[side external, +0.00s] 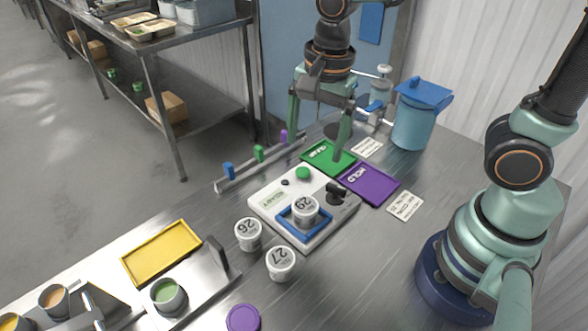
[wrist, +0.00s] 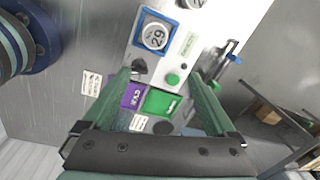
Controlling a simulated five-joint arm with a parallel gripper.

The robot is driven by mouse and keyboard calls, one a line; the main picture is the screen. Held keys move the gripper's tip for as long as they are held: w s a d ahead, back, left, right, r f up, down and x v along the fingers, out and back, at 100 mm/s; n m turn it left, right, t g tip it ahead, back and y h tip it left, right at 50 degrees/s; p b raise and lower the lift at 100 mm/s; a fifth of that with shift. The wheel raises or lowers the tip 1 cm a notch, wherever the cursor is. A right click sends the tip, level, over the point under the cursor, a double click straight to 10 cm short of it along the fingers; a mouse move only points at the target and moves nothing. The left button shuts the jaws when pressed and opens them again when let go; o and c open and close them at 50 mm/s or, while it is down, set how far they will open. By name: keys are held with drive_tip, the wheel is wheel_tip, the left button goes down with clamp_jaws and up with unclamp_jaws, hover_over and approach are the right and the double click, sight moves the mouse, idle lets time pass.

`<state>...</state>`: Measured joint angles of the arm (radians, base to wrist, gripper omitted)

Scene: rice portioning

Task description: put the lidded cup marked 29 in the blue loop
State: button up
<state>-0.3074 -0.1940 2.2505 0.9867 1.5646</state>
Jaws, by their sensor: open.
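The lidded cup marked 29 (side external: 305,206) is white and stands upright inside the blue loop (side external: 291,223) on a pale device. The cup (wrist: 154,37) and the blue loop (wrist: 139,22) also show in the wrist view, with the cup within the square frame. My gripper (side external: 317,142) is open and empty, its fingers spread above the green and purple mats, behind the cup. In the wrist view my gripper (wrist: 163,98) has nothing between its fingertips. I cannot tell how closely the cup's base sits to the surface.
Lidded cups 26 (side external: 248,234) and 27 (side external: 281,264) stand in front of the pale device (side external: 268,205). A green mat (side external: 322,153) and purple mat (side external: 370,185) lie behind it. A blue canister (side external: 414,125) stands back right; a yellow tray (side external: 161,253) lies left.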

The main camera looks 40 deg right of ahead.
drive_tip(key=s+d+r+n+t, duration=0.1)
drive_tip(key=d+r+n+t, duration=0.3)
drive_tip(key=d+n, duration=0.5)
drive_tip(key=shift+s+d+r+n, duration=0.25)
drive_tip(key=shift+r+n, duration=0.85)
drive_tip(key=shift+n, duration=1.6)
